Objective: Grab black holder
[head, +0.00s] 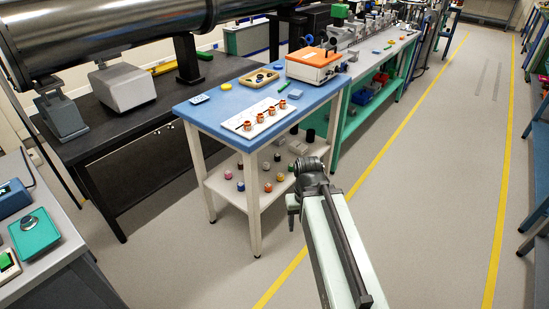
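Several small, dark cylindrical pieces stand on the white lower shelf (222,181) of the blue-topped table. One black piece (310,135) is near the shelf's back right, and another dark piece (277,157) is farther left. I cannot tell which of them is the black holder. My gripper (291,224) hangs at the end of my arm, to the right of the table's front leg and apart from the shelf pieces in the picture. Its fingers are too small and dark to show whether they are open or shut. I see nothing clearly held in it.
The blue tabletop (205,112) bears a white board (238,122) with copper-coloured rings and an orange-topped box (314,62). The grey floor at right is free.

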